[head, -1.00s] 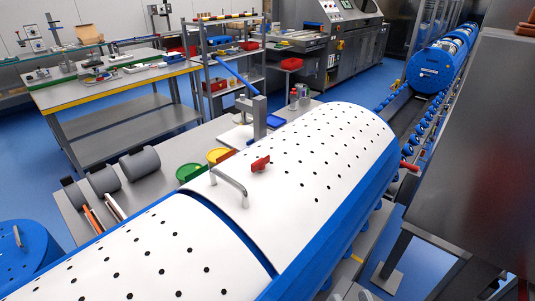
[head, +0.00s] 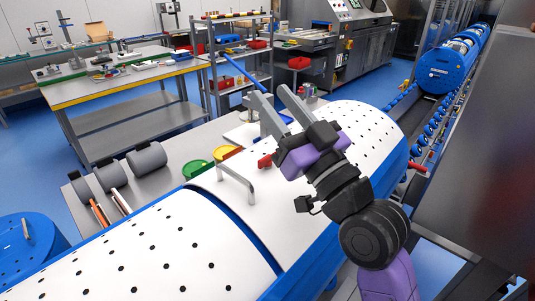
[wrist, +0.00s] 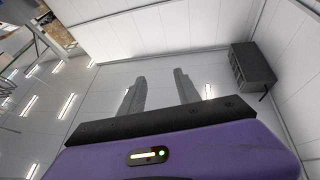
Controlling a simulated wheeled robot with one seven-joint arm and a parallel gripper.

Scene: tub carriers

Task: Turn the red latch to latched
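The red latch (head: 265,161) sits on the white perforated lid (head: 357,126) of the blue tub carrier, just right of the metal handle (head: 236,182). In the head view my gripper (head: 277,96) is raised above the lid, behind and to the right of the latch, and its arm hides part of the lid. The two grey fingers point up and to the left, apart from each other with nothing between them. In the wrist view my gripper (wrist: 160,84) also shows its fingers spread and empty, facing the wall and ceiling. The latch is not in the wrist view.
Grey cylinders (head: 147,158), a green bowl (head: 196,171) and a yellow bowl (head: 226,153) stand on the bench behind the carrier. A second white lid (head: 150,255) lies at the front left. A dark panel (head: 480,140) rises on the right.

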